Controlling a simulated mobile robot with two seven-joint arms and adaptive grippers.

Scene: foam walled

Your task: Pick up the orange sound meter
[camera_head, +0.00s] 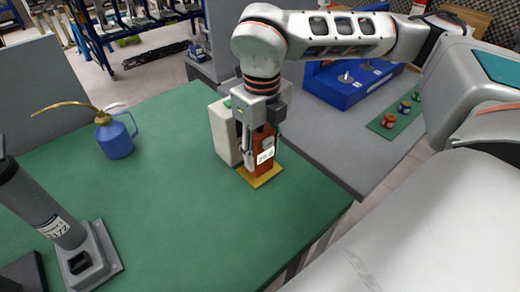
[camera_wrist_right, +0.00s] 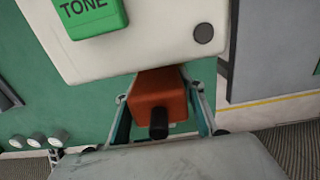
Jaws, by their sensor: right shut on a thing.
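The orange sound meter (camera_head: 263,150) stands upright on a yellow pad (camera_head: 262,176) on the green table, its light display facing the front. My right gripper (camera_head: 255,142) comes down from above and is shut on it. In the right wrist view the orange meter (camera_wrist_right: 158,97) with its black tip sits between the two fingers of my right gripper (camera_wrist_right: 165,110). Its lower part is hidden there. My left gripper is not in view.
A cream box (camera_head: 222,133) with a green TONE button (camera_wrist_right: 92,12) stands right beside the meter. A blue oil can (camera_head: 115,137) and a grey post device (camera_head: 60,225) stand on the left of the green table (camera_head: 180,215). A blue case (camera_head: 345,82) is behind.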

